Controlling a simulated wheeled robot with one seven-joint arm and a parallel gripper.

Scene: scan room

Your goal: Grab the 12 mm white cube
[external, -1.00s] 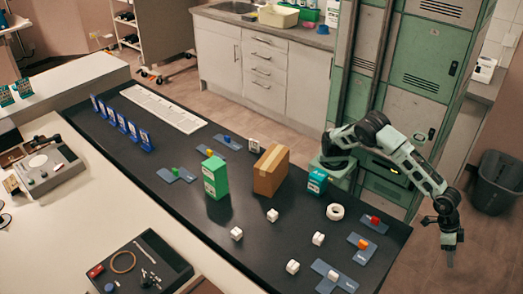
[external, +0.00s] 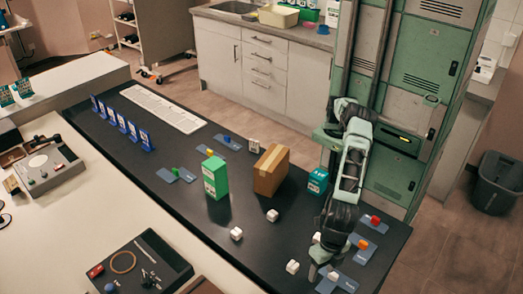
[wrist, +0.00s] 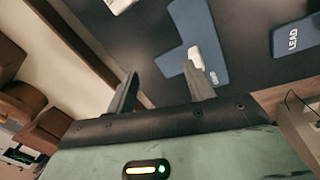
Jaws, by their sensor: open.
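A small white block (wrist: 196,58) lies on a blue L-shaped mat (wrist: 192,22) in the wrist view, close to the right fingertip. I take it for the white cube; its size cannot be read. My gripper (wrist: 160,76) is open, with nothing between its fingers. In the external view my gripper (external: 314,270) hangs low over the near right end of the black counter, beside the same mat (external: 346,284). Whether it touches anything cannot be told. The arm covers part of that area.
Several white blocks stand on the black counter, one (external: 293,266) just left of my gripper. A card marked LEAD (wrist: 296,36) lies to the right. Orange (external: 363,244) and red (external: 375,220) pieces, a cardboard box (external: 271,170) and a green box (external: 215,177) stand farther back.

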